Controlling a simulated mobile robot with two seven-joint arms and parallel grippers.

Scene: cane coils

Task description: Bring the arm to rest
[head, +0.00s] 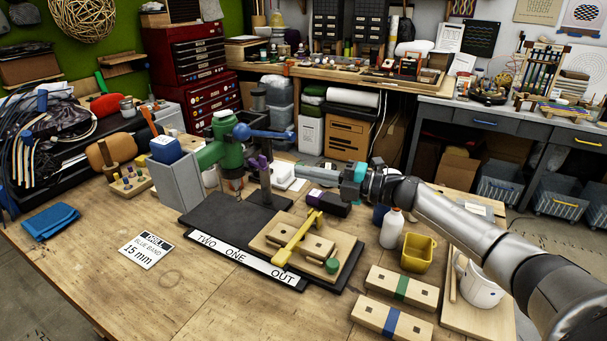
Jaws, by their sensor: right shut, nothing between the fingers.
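My right arm reaches in from the lower right, over the right part of the wooden workbench (95,265). My right gripper (305,173) points left, shut and empty, above the back of the black board labelled TWO, ONE, OUT. Below it a wooden block with a yellow lever (299,240) lies on the board. A black block with a purple band (328,203) sits just under the gripper; I cannot tell if they touch. A green device with a blue handle (225,143) stands left of the gripper, apart from it. My left gripper is not in view.
Near my right arm stand a white bottle (391,229), a yellow cup (418,254) and a white mug (480,283). Wooden blocks with a green band (401,288) and a blue band (391,321) lie in front. The bench's front left is mostly clear around a card (146,249).

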